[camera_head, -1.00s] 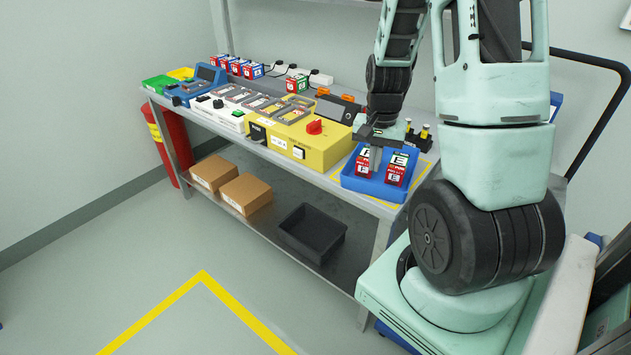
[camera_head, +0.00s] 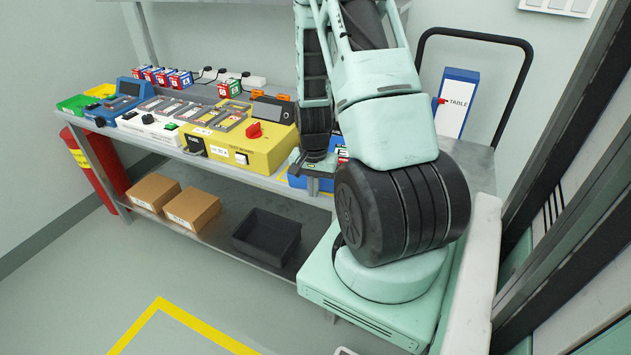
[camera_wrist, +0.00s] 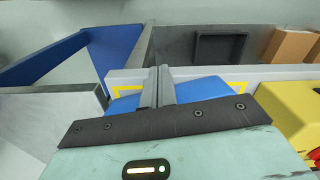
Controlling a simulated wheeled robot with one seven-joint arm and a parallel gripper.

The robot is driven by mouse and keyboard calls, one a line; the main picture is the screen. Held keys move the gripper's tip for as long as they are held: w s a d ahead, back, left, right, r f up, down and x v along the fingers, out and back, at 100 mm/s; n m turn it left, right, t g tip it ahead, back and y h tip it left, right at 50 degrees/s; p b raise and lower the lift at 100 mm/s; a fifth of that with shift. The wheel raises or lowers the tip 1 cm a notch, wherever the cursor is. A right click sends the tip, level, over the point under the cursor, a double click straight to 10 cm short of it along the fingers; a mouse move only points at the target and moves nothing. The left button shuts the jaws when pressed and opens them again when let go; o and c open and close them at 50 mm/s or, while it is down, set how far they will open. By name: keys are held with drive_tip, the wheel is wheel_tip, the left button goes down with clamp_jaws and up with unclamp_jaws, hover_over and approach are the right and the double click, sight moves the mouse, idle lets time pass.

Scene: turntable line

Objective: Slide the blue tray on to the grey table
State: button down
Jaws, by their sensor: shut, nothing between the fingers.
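The blue tray (camera_head: 297,181) sits on the bench's right end inside a yellow outline. In the wrist view blue parts of the tray (camera_wrist: 203,89) show either side of my fingers. My gripper (camera_head: 313,186) points down at the tray, shut with nothing between its fingers; they also show in the wrist view (camera_wrist: 160,75). I cannot tell whether they touch the tray. The grey table (camera_head: 472,165) stands right of the bench, partly behind my arm.
A yellow test unit (camera_head: 245,150) stands on the bench left of the tray. A sign reading TABLE (camera_head: 456,105) and a black rail (camera_head: 523,80) stand at the grey table. Brown boxes (camera_head: 192,208) and a black bin (camera_head: 267,236) lie on the lower shelf.

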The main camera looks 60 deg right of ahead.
drive_tip(key=shift+w+d, duration=0.25)
drive_tip(key=shift+d, duration=0.7)
drive_tip(key=shift+w+d, duration=0.2)
drive_tip(key=shift+d, duration=0.5)
drive_tip(key=shift+w+d, duration=0.2)
drive_tip(key=shift+d, duration=0.5)
drive_tip(key=shift+a, duration=0.15)
